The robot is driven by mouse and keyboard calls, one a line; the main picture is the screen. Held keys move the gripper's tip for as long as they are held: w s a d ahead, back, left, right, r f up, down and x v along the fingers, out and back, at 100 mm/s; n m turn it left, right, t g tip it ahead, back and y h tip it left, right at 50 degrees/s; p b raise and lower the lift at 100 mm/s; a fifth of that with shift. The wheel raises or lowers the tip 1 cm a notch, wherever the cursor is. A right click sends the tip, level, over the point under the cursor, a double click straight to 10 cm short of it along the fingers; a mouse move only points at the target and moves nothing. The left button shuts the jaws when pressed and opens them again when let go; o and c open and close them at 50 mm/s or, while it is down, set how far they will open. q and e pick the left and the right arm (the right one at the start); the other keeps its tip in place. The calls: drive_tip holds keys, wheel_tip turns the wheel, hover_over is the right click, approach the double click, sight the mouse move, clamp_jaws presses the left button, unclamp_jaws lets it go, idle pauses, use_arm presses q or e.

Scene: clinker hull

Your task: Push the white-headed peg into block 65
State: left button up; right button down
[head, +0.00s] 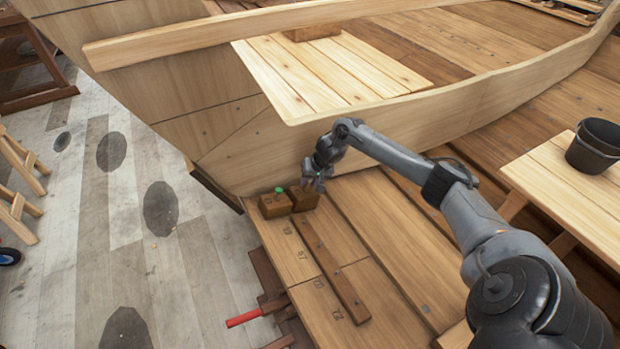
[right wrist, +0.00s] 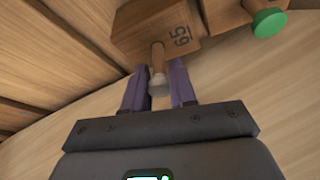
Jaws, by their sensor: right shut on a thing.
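Block 65 (right wrist: 150,30) is a brown wooden block with its number on one side. It also shows in the head view (head: 305,199), on the plank beside the hull. The white-headed peg (right wrist: 158,84) sticks out of block 65, its wooden shank meeting the block's face and its pale head standing clear of it. How deep the shank sits is hidden. My right gripper (right wrist: 158,88) has its two purple fingers on either side of the peg and is shut on it. In the head view my right gripper (head: 314,180) is right at block 65. My left gripper is not in view.
A second block (head: 275,206) with a green-headed peg (head: 279,190) stands close beside block 65. A long wooden strip (head: 330,270) lies on the numbered planks. The hull side rises behind. A red-handled tool (head: 244,318) and a black bucket (head: 594,147) are farther off.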

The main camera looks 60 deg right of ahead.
drive_tip(key=shift+f, duration=0.25)
drive_tip(key=c, duration=0.8)
unclamp_jaws()
drive_tip(key=shift+a, duration=0.15)
drive_tip(key=r+p, duration=0.2)
drive_tip(key=p, duration=0.1)
drive_tip(key=d+r+p, duration=0.1)
drive_tip(key=r+p, duration=0.2)
drive_tip(key=s+d+r+p, duration=0.1)
drive_tip(key=r+p, duration=0.1)
drive_tip(key=p, duration=0.2)
drive_tip(key=shift+d+r, duration=0.1)
drive_tip(key=shift+r, duration=0.25)
